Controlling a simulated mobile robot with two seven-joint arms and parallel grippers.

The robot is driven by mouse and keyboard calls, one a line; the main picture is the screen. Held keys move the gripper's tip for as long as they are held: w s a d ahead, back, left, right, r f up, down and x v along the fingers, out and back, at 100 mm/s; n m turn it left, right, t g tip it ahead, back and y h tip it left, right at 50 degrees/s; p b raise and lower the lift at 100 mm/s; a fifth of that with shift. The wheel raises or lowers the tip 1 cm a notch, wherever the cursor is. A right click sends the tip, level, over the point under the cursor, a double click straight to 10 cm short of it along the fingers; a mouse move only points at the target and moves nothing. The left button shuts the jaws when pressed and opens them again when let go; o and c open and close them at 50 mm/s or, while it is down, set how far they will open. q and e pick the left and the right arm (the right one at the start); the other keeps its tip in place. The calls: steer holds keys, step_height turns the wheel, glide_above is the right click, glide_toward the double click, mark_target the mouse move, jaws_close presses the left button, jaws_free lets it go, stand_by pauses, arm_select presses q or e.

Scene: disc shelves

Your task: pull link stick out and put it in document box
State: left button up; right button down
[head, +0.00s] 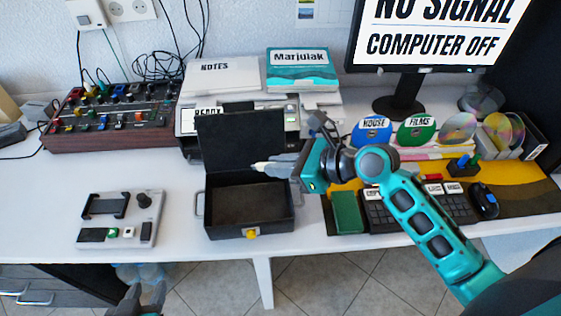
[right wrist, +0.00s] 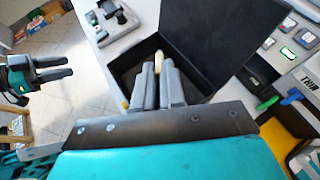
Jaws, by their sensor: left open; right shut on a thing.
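My right gripper (head: 276,169) is shut on a small pale stick, the link stick (head: 259,166). In the right wrist view the cream stick (right wrist: 159,63) sticks out between the fingertips (right wrist: 157,80). The document box (head: 224,232) is black, with its lid (head: 240,140) raised, and looks empty. The gripper hangs above the box opening, and the box (right wrist: 197,52) lies behind the fingers in the right wrist view. My left gripper (head: 146,296) is open and empty below the desk's front edge; it also shows in the right wrist view (right wrist: 70,67).
A grey control panel (head: 147,232) stands left of the box. A red-sided mixer (head: 100,138) is at the back left. A printer with notes (head: 222,78) stands behind the box. A green block (head: 346,212), keyboard and mouse (head: 484,201) are at the right. The left desk is partly clear.

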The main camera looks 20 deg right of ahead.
steer(key=shift+a, duration=0.15)
stand_by(0.4)
step_height(320, 180, down, 7)
steer(key=b, duration=0.2)
steer(key=shift+r, duration=0.15)
stand_by(0.4)
steer(key=c, duration=1.1)
jaws_free()
steer(key=shift+c, duration=0.2)
steer(key=p+v, duration=0.1)
steer(key=v, duration=1.2)
steer(key=shift+p, duration=0.35)
